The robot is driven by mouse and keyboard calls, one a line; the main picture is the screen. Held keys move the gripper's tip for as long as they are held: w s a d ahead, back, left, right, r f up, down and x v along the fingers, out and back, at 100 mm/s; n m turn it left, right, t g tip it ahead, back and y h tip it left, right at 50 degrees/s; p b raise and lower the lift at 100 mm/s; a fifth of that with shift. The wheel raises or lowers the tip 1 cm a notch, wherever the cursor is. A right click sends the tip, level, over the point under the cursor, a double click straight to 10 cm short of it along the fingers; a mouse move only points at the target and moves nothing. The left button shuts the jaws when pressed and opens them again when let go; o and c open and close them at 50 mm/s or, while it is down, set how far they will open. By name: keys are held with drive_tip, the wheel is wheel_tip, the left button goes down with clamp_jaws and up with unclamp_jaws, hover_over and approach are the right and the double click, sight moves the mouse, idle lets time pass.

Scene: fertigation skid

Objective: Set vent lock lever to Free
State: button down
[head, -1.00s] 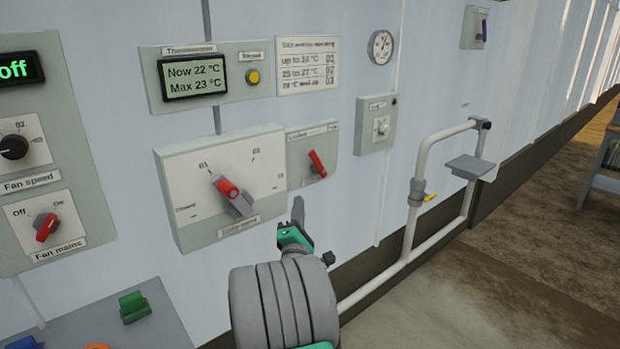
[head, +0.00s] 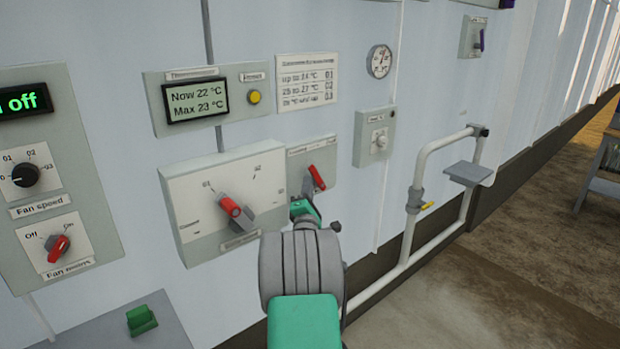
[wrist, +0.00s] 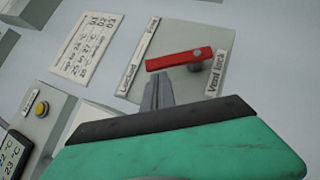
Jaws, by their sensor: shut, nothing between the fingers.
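The vent lock lever (head: 317,177) is a red bar on a small grey panel (head: 328,152), right of the large vent dial. In the wrist view the red lever (wrist: 178,60) runs from its grey pivot toward the label side, its end nearer the Locked label (wrist: 128,74) than the Free label (wrist: 152,27). My gripper (head: 298,203) is shut and empty, just below and left of the lever in the head view. In the wrist view my gripper fingertips (wrist: 158,84) lie just below the lever's free end; whether they touch it I cannot tell.
The large dial box (head: 222,200) with a red-tipped knob stands close left of my gripper. A small knob box (head: 375,138) is to the right. White pipes (head: 410,225) with a yellow-handled valve stand further right. Open floor lies at lower right.

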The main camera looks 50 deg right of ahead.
drive_tip(key=shift+d+r, duration=0.2)
drive_tip(key=shift+d, duration=0.15)
